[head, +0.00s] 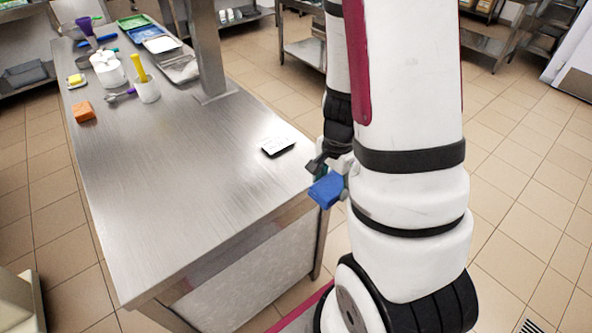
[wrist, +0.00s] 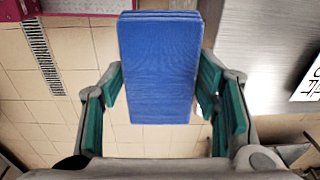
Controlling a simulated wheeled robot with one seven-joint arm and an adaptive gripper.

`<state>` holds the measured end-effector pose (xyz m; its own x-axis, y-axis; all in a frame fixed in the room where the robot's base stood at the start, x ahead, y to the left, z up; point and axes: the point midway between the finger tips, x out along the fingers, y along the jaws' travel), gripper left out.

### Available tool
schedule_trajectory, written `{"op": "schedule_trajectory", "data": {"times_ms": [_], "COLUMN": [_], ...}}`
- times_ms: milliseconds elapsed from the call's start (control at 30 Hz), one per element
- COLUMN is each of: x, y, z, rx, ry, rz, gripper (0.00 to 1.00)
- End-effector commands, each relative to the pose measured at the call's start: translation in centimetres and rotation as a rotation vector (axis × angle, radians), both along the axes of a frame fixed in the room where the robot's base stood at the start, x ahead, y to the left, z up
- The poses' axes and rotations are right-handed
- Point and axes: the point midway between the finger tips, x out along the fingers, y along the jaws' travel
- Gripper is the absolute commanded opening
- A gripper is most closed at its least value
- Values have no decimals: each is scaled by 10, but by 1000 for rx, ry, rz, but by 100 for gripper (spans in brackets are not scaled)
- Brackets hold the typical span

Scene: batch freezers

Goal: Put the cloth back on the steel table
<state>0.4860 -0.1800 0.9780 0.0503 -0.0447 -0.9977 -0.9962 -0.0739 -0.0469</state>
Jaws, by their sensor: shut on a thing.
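The cloth (head: 326,190) is blue and folded into a flat block. My gripper (head: 334,172) is shut on it beside the near right edge of the steel table (head: 190,170). In the wrist view the cloth (wrist: 158,70) sits between the green finger pads of my gripper (wrist: 160,95), over the tiled floor. The table top (wrist: 265,45) shows to its right there, with a gap between it and the cloth. My arm hides part of the gripper in the head view.
A small white card (head: 278,146) lies near the table's right edge. An orange block (head: 83,111), a white cup (head: 147,90) with a yellow-handled tool, and several trays (head: 162,44) stand farther back. A post (head: 207,50) rises from the table. The near part of the top is bare.

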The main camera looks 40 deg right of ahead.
Motion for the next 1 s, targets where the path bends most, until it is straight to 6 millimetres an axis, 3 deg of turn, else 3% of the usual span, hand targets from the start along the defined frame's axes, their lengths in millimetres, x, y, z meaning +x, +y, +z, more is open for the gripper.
{"op": "schedule_trajectory", "data": {"times_ms": [200,333,800,1000], "x": [-14,-5,105,136], "y": [16,16,5,3], "z": [5,5,-6,-9], "rx": [39,44,42,43], "ry": [43,52,51,50], "rz": [-31,-36,-35,-38], "gripper": [26,26,26,26]}}
